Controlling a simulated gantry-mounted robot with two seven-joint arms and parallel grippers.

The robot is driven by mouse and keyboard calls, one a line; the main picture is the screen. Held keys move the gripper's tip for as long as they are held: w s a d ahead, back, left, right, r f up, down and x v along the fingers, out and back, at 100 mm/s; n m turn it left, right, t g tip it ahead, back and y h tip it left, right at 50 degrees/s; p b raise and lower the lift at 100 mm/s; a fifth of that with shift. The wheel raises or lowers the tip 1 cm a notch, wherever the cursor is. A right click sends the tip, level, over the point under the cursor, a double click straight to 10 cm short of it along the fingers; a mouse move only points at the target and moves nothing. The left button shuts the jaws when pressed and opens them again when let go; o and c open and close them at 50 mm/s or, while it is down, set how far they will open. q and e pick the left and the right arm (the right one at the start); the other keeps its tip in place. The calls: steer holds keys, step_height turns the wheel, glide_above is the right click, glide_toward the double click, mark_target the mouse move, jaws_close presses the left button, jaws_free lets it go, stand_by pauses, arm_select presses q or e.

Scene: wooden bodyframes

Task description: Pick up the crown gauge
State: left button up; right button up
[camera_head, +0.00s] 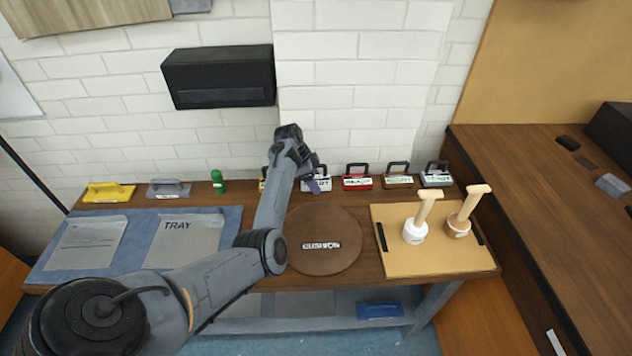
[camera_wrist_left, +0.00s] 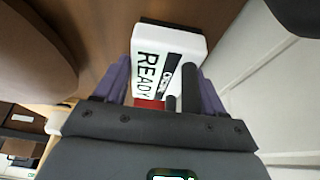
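The crown gauge (camera_wrist_left: 165,62) is a white block with a black handle, a "READY" label and a dark strip that seems to read "CROWN". In the head view the white gauge (camera_head: 323,185) stands in the row at the back of the table, partly hidden by my left gripper (camera_head: 311,180). In the left wrist view my left gripper (camera_wrist_left: 166,92) has its purple fingers spread on either side of the gauge and its handle. I see no clear grip on it. My right gripper is not in view.
A red gauge (camera_head: 357,181) and others stand to the right in the row. A green bottle (camera_head: 217,182) is to the left. A round brown board (camera_head: 322,258) lies in front. A tan board (camera_head: 450,262) holds two wooden-handled tools. The white brick wall is close behind.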

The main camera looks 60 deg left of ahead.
arm_select(q)
steer(key=c, duration=0.7)
steer(key=shift+r, duration=0.15)
